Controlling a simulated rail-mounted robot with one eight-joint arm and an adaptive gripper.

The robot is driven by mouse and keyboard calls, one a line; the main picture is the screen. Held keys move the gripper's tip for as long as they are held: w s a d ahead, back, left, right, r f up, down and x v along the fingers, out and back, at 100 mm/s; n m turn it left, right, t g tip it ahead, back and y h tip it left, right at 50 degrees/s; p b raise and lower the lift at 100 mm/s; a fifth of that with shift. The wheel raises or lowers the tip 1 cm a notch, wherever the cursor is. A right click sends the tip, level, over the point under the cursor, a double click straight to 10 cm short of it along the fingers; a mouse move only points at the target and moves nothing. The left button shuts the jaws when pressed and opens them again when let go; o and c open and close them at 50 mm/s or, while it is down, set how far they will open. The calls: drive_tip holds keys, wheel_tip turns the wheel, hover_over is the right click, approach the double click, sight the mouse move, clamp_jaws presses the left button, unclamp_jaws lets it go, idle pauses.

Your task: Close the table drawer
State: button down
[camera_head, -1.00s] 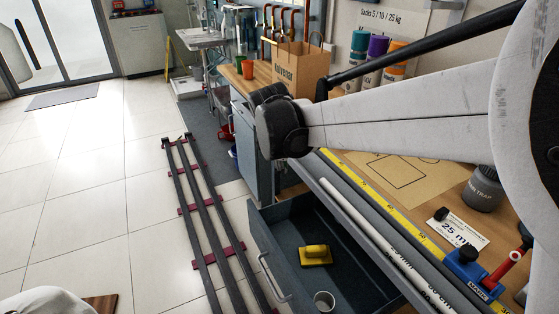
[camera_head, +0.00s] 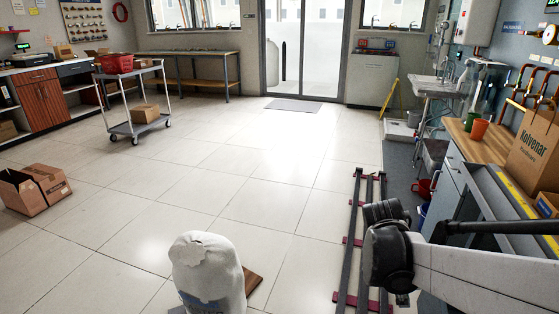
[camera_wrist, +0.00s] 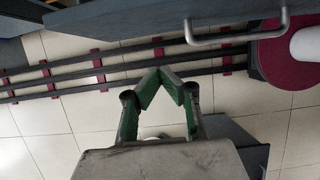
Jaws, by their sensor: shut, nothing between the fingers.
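The drawer's grey front panel (camera_wrist: 150,14) crosses the top of the wrist view. Its metal bar handle (camera_wrist: 235,38) sticks out at the upper right of that view. My gripper (camera_wrist: 166,75) has green fingers whose tips meet with nothing between them. In the picture the tips lie below and left of the handle, over floor, with no visible contact. The drawer's inside is out of sight in the wrist view.
The workbench (camera_head: 462,143) is at the right, with a paper bag (camera_head: 538,150), an orange cup (camera_head: 479,129) and a green cup. A white sack (camera_head: 207,270) stands at the bottom middle. A trolley (camera_head: 138,128) and an open carton (camera_head: 33,188) are left. The middle floor is clear.

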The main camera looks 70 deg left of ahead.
drive_tip(key=w+d+f+b, duration=0.1)
drive_tip(key=w+d+f, duration=0.2)
drive_tip(key=w, duration=0.1)
drive_tip(key=shift+w+f+b, duration=0.15)
drive_tip(key=shift+w+b, duration=0.1)
drive_tip(key=shift+b, duration=0.05)
